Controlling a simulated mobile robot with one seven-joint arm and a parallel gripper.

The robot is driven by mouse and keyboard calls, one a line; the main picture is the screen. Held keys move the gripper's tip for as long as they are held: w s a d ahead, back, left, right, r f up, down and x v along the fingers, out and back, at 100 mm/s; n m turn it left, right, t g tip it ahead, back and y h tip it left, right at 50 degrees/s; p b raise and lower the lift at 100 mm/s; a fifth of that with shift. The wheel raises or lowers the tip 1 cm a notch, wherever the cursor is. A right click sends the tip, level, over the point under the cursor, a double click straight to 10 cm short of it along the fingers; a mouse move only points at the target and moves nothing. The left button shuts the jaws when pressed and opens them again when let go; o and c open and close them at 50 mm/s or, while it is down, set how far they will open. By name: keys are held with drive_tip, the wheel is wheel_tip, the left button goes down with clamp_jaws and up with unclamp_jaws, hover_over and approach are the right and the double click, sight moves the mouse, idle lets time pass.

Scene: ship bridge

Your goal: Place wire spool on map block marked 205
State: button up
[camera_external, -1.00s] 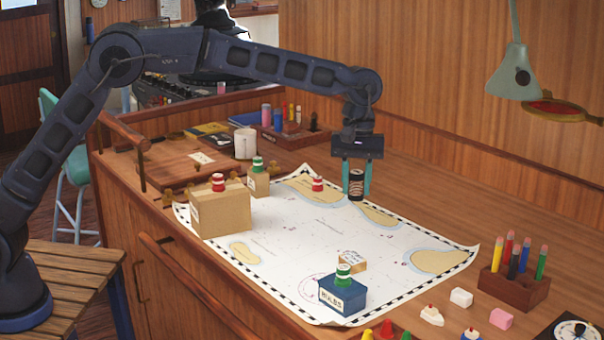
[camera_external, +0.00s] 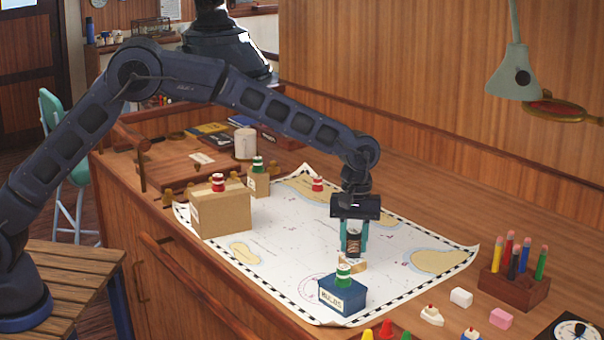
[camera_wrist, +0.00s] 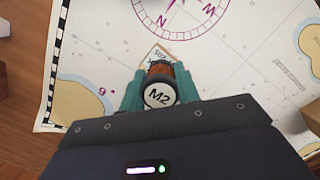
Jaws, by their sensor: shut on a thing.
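My gripper (camera_external: 354,246) is shut on the wire spool (camera_external: 353,239), with one teal finger on each side. The small tan map block (camera_external: 352,264) lies on the chart just under the spool. In the wrist view the block (camera_wrist: 158,53) shows a pale top marked 205, partly hidden by the spool. The spool looks upright over the block; I cannot tell whether they touch.
A blue box labelled BULBS (camera_external: 343,297) with a green-and-white buoy (camera_external: 344,275) stands just in front of the block. A cardboard box (camera_external: 222,211) with a red-and-white buoy (camera_external: 218,182) is left. A pencil holder (camera_external: 514,287) is right. The chart's middle (camera_external: 290,235) is mostly clear.

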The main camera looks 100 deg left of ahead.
drive_tip(key=shift+f, duration=0.2)
drive_tip(key=shift+f, duration=0.15)
drive_tip(key=o, duration=1)
drive_tip(key=r, duration=0.4)
drive_tip(key=a+r, duration=0.1)
drive_tip(key=r, duration=0.7)
drive_tip(key=shift+a+r, duration=0.2)
drive_tip(key=shift+a, duration=0.15)
